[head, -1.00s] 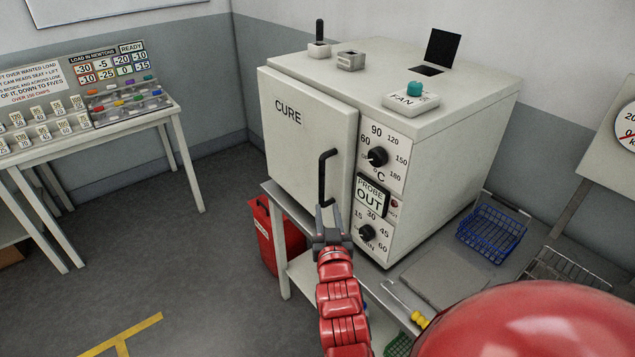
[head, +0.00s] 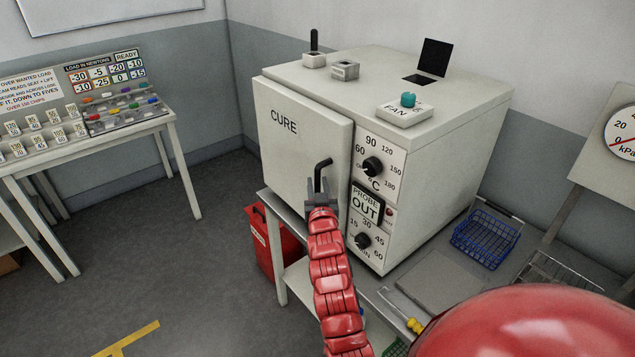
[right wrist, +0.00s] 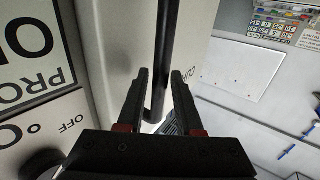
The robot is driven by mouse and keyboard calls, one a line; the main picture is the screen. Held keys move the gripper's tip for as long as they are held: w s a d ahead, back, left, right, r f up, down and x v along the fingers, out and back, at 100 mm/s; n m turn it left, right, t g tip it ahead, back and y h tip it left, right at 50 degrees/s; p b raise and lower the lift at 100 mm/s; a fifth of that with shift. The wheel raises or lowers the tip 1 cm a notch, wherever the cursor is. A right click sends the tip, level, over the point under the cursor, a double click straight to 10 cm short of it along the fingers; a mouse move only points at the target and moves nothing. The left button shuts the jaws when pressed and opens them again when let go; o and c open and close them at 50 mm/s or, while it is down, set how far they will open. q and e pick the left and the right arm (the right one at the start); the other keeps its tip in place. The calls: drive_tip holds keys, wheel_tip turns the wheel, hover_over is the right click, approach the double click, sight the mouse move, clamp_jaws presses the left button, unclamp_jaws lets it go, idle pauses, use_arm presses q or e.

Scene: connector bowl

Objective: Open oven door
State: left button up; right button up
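The oven (head: 440,160) is a large off-white box. Its door (head: 290,160), marked CURE, looks closed against the body. The black upright bar handle (head: 319,175) sits near the door's right edge; its lower part is hidden by my right gripper (head: 321,196). In the right wrist view the handle (right wrist: 164,55) runs down between the two dark fingers of my right gripper (right wrist: 160,80). The fingers are apart, with space visible beside the bar, so it is not clamped. My left gripper is not in view.
A control panel with a temperature knob (head: 372,167) and a timer knob (head: 362,241) is right of the door. A red bin (head: 283,245) stands below. A blue wire basket (head: 486,238) is at the right. Floor left of the oven is open.

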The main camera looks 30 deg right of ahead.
drive_tip(key=shift+w, duration=0.1)
clamp_jaws()
idle(1.4)
